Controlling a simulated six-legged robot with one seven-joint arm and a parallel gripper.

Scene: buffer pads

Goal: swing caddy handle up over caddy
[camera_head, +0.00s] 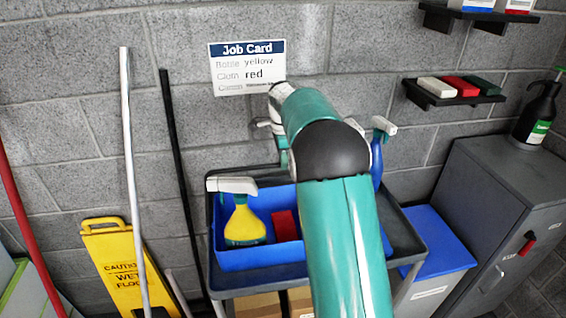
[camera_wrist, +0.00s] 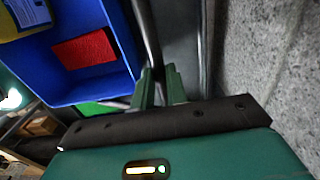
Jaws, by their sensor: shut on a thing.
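The blue caddy (camera_head: 262,257) sits on a dark cart and holds a yellow spray bottle (camera_head: 245,222) with a white head and a red cloth (camera_head: 285,225). In the wrist view the caddy (camera_wrist: 35,62) is at upper left, with the red cloth (camera_wrist: 84,50) inside. A grey bar, seemingly the caddy handle (camera_wrist: 149,35), runs along the caddy's outer side down to my gripper (camera_wrist: 161,86). My green fingers are shut on it, beside the caddy wall rather than above its middle. In the head view my arm hides the fingers and part of the caddy.
The cart's raised rim (camera_head: 408,232) surrounds the caddy. A blue spray bottle (camera_head: 377,160) stands at right, partly behind my arm. A block wall is close behind, with a job card (camera_head: 247,68) reading bottle yellow, cloth red. Poles and a yellow floor sign (camera_head: 125,265) stand left.

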